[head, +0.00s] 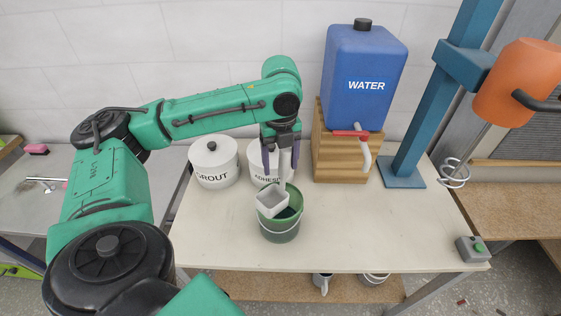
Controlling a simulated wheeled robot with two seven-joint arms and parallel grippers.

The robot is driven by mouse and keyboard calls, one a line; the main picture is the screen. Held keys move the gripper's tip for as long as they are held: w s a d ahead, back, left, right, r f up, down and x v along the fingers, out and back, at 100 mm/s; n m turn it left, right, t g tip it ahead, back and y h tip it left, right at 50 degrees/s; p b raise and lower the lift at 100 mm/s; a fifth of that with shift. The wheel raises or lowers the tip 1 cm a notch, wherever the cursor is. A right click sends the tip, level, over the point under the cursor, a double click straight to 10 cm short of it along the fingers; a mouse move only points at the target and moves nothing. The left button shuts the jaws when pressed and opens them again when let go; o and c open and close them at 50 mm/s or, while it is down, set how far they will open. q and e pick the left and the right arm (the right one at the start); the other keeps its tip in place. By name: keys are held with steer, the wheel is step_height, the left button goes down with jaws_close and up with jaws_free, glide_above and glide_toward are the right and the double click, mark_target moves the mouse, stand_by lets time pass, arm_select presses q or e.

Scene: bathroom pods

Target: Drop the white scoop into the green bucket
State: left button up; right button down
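The white scoop (272,203) is at the mouth of the green bucket (279,231), its square bowl tilted and overlapping the rim in the head view. Its handle points up toward my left gripper (282,164). The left gripper points down right above the bucket. Its two fingers look spread apart, with the upper handle between them and space beside it. I cannot tell whether the scoop touches the bucket. The bucket stands upright on the table, with some dark content or shadow inside. My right gripper is not in view.
White grout (213,164) and adhesive (258,158) pots stand behind the bucket on the table (340,235). A blue water tank (362,75) on a wooden block (335,150) is at back right. A blue stand (403,172) holds an orange mixer (518,82).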

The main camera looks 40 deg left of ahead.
arm_select(q)
steer(key=shift+w+r, duration=0.15)
steer(key=shift+r, duration=0.1)
step_height(320, 180, up, 9)
steer(key=r+p, duration=0.2)
steer(key=r, duration=0.1)
steer(key=r+p, duration=0.2)
steer(key=shift+s+r, duration=0.1)
steer(key=shift+s, duration=0.15)
steer(key=shift+w, duration=0.1)
